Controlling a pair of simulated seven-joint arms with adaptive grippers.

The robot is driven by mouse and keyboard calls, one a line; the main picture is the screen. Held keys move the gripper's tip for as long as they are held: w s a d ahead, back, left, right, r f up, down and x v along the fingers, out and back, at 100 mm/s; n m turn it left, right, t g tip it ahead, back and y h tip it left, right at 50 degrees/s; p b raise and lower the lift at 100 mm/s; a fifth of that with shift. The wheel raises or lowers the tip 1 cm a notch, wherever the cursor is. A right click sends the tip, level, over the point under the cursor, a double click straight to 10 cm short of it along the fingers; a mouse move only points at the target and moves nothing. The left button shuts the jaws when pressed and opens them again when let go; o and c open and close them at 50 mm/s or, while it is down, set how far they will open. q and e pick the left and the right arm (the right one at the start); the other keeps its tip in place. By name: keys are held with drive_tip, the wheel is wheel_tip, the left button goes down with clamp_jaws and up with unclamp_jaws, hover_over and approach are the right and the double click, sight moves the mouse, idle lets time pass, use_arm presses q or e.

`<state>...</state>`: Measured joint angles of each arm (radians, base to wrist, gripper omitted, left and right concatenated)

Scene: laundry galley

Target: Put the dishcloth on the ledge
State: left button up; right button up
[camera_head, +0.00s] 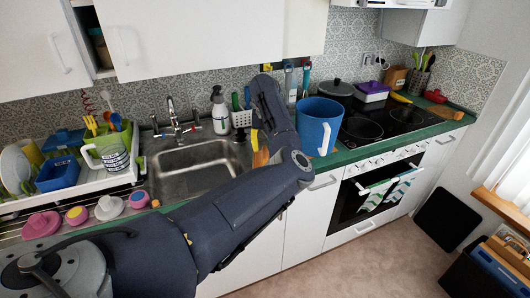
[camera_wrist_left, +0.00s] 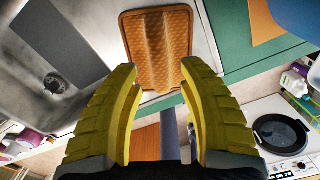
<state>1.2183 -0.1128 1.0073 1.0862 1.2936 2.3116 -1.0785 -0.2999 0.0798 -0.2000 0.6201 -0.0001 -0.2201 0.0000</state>
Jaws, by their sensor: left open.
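The dishcloth appears to be the orange, ribbed cloth with a dark border (camera_wrist_left: 157,45) in the left wrist view. It lies beside the sink, by the green counter, with a raised fold down its middle. In the head view only a small orange part (camera_head: 261,157) shows beside my arm. My left gripper (camera_wrist_left: 158,72) has its yellow fingers apart on either side of the cloth's near end, with nothing gripped. In the head view my arm mostly hides this gripper. A wooden sill (camera_head: 503,211) at the far right may be the ledge; I cannot tell for certain.
The sink (camera_head: 190,170) and a dish rack (camera_head: 88,180) full of dishes are at the left. Striped towels (camera_head: 376,196) hang on the oven.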

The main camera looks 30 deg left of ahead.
sight(265, 151)
use_arm(q)
wheel_tip(265, 151, up, 9)
idle(0.4)
idle(1.4)
